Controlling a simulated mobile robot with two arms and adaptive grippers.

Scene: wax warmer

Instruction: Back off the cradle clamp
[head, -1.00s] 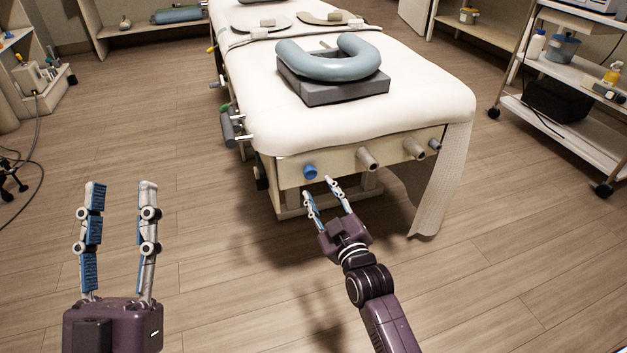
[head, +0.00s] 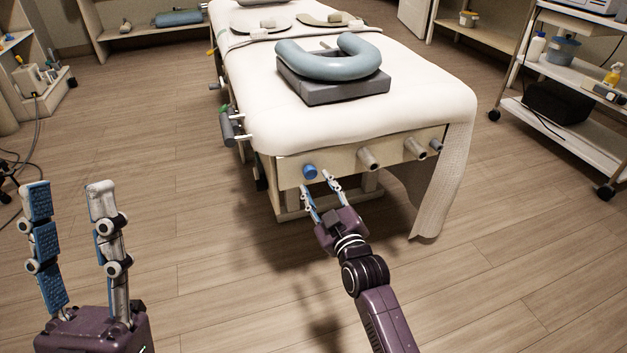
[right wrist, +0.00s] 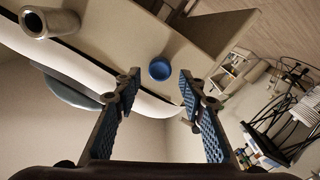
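The massage table (head: 290,175) has a wooden end panel with several knobs and sockets. A blue round knob (head: 309,171) sits at the panel's left end; it may be the clamp knob, but I cannot confirm this. It also shows in the right wrist view (right wrist: 160,69), between and beyond the fingertips. A face cradle with a blue-grey horseshoe cushion (head: 290,52) rests on a grey block on the table. My right gripper (head: 318,187) is open, just short of the blue knob, apart from it. My left gripper (head: 70,190) is open and empty over the floor at left.
Two tubular sockets (head: 368,160) and a small dark knob (head: 436,146) stick out to the right of the blue knob. A white towel (head: 442,190) hangs at the right corner. A trolley (head: 560,125) stands at right. The front floor is clear.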

